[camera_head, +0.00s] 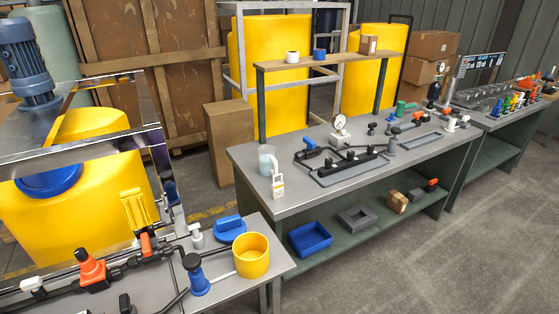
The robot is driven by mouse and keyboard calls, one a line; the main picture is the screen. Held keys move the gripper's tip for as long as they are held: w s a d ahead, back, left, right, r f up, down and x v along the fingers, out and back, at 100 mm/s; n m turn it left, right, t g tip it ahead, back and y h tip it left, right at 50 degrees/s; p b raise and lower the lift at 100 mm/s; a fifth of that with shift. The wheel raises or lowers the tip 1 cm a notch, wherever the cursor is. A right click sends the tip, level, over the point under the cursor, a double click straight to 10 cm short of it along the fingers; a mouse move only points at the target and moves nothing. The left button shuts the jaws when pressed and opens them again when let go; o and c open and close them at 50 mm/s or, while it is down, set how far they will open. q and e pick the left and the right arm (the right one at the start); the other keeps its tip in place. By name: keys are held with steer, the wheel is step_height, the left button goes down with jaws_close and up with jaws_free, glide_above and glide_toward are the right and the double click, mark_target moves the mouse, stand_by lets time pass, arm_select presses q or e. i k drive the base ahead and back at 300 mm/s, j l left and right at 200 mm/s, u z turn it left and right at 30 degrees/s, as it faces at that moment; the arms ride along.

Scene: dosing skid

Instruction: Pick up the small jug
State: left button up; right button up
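The small jug (267,160) is a pale, translucent cup-like vessel. It stands upright at the near left corner of the middle grey workbench (285,203).
A bench with a yellow cup (251,256), a blue lid (230,228) and piping is at the lower left. Piping with a pressure gauge (340,123) lies right of the jug. A shelf (330,62) rises behind. The floor at lower right (440,250) is clear.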

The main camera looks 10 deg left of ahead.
mark_target(268, 163)
steer(key=i+l, duration=0.2)
steer(key=l, duration=0.15)
steer(key=i+l, duration=0.25)
steer(key=i+l+u, duration=0.1)
steer(key=l, duration=0.3)
steer(key=i, duration=0.1)
